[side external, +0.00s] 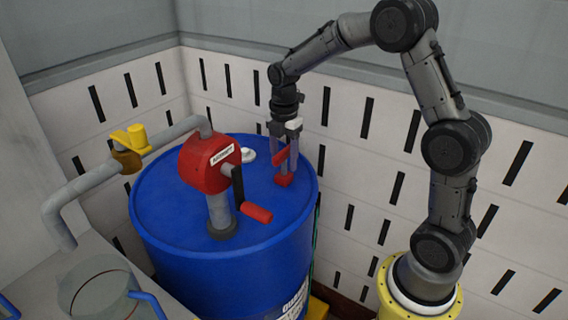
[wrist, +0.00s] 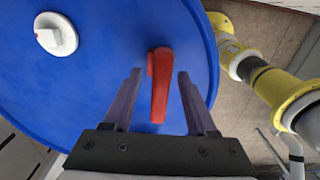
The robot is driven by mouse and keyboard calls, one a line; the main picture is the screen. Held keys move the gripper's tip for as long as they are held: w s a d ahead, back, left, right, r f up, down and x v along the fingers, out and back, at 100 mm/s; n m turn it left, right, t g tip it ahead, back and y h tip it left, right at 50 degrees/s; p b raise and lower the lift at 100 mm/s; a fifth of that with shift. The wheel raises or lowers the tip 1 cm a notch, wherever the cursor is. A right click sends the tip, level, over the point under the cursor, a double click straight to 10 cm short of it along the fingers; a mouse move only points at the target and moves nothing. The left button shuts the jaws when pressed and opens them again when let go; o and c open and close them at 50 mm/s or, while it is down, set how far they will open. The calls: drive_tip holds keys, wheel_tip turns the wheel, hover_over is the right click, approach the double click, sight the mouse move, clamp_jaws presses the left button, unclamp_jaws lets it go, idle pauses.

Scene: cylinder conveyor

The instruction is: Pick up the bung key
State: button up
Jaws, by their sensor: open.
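The red bung key (side external: 284,180) stands on top of the blue drum (side external: 180,215), near its right rim. It also shows in the wrist view (wrist: 160,90), with its long red handle pointing toward my gripper's base. My gripper (side external: 284,164) points down over the drum and is open. In the wrist view my gripper (wrist: 160,72) has one finger on each side of the key, with a gap of blue on both sides. Whether a finger touches the key is not clear in the side view.
A white bung cap (side external: 248,156) sits on the drum left of the key. A red hand pump (side external: 208,160) with a crank handle (side external: 256,212) rises from the drum, close to my gripper's left. A grey pipe (side external: 85,187) with a yellow valve (side external: 130,140) runs left. A slotted wall stands behind.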

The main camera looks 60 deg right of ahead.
drive_tip(key=shift+f, duration=1.1)
clamp_jaws()
idle(0.6)
